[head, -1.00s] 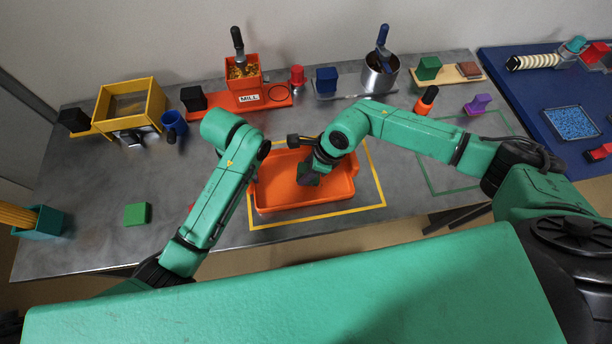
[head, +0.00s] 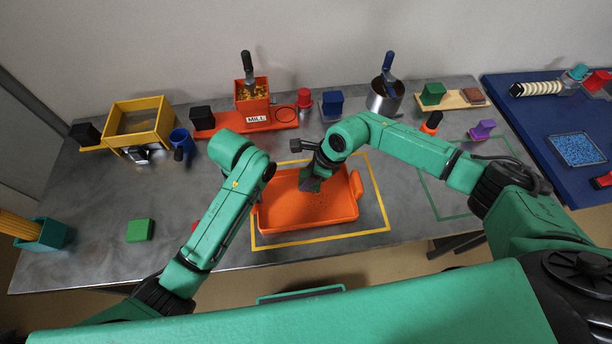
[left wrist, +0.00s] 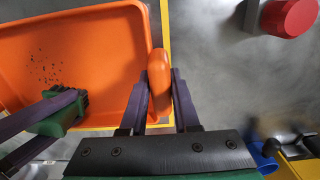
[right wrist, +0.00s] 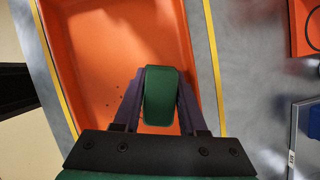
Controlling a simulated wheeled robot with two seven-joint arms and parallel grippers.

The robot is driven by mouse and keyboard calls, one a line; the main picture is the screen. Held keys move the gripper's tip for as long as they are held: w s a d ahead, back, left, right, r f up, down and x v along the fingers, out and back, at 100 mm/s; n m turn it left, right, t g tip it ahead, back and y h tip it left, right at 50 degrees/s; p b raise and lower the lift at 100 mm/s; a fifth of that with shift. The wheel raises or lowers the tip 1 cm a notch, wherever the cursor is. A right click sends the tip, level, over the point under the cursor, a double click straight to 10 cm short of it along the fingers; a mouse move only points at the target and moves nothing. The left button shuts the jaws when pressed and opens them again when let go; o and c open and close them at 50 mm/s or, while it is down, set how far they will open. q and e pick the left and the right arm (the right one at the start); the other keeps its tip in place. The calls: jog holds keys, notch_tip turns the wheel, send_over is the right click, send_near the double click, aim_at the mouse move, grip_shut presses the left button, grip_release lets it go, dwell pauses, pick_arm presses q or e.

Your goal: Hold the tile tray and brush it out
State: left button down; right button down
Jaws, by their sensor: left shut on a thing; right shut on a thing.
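The orange tile tray (head: 290,215) lies flat inside a yellow outline on the grey table. Dark specks (left wrist: 45,72) are scattered on its floor. My left gripper (left wrist: 160,82) is shut on the tray's rounded end handle (left wrist: 158,62); in the head view my left arm hides this grip. My right gripper (head: 313,172) is over the tray, shut on a green-handled brush (right wrist: 160,98). The brush's dark end shows in the left wrist view, low inside the tray; I cannot tell whether it touches the floor.
Behind the tray stand the orange mill (head: 252,103), a red-topped piece (head: 304,98) and a metal pot (head: 384,98). A yellow frame box (head: 140,125) and blue cup (head: 181,140) are at left. A green block (head: 140,230) lies front left. A green outline at right is bare.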

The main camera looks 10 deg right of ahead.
aim_at(317, 188)
jog(key=shift+s, duration=2.5)
jog(key=shift+s+f, duration=0.15)
jog(key=shift+s, duration=1.2)
jog(key=shift+w+d+r, duration=0.1)
jog(key=shift+w+d, duration=0.3)
jog(key=shift+w, duration=0.55)
jog(key=shift+w+d+r, duration=0.1)
jog(key=shift+w+d, duration=0.35)
jog(key=shift+w, duration=0.5)
jog(key=shift+w+d, duration=0.4)
jog(key=shift+w, duration=0.55)
jog(key=shift+w+d+f, duration=0.1)
jog(key=shift+w+d, duration=0.2)
jog(key=shift+w, duration=0.35)
jog(key=shift+w+d, duration=0.25)
jog(key=shift+w, duration=0.35)
jog(key=shift+s, duration=0.1)
